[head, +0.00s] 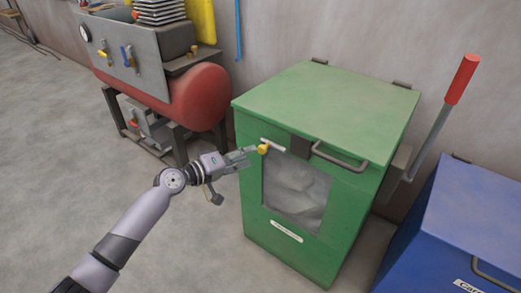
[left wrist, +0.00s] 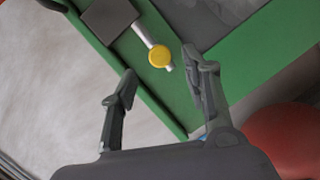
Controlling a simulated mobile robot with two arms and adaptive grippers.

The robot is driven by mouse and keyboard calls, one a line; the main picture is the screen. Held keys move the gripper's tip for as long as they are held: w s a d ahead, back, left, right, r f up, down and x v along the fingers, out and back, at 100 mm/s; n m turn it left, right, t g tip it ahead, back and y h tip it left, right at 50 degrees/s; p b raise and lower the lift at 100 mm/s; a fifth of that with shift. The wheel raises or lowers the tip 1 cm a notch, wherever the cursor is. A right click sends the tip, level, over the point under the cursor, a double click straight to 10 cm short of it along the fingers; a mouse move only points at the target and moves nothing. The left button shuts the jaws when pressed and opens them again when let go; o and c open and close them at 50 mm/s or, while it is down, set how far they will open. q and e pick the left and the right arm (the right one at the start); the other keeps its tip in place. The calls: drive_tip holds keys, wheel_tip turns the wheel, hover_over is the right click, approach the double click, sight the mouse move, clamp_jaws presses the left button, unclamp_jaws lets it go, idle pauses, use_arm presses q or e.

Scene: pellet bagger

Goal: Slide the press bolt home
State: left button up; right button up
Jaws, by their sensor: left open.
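The press bolt is a pale metal rod (head: 273,145) with a yellow knob (head: 263,149), at the upper front of the green press (head: 335,95). In the left wrist view the rod (left wrist: 143,33) runs from near the yellow knob (left wrist: 159,57) to the edge of a dark plate (left wrist: 109,18). I cannot tell whether it enters the plate. My left gripper (head: 251,156) is open and empty, just left of the knob in the head view. In the left wrist view its fingertips (left wrist: 162,70) stand either side of the knob, with no clear contact. My right gripper is out of view.
The press has a window (head: 295,190) with pale contents and a lid handle (head: 340,158). A red-gripped lever (head: 462,80) stands at its right. A blue bin (head: 450,225) is at the right. A red tank (head: 197,97) is at the back left. The left floor is clear.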

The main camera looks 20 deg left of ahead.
sight(260, 151)
use_arm(q)
drive_tip(key=x, duration=0.6)
drive_tip(key=shift+w+d, duration=0.15)
drive_tip(key=shift+w, duration=0.05)
drive_tip(key=shift+f, duration=0.1)
clamp_jaws()
idle(0.5)
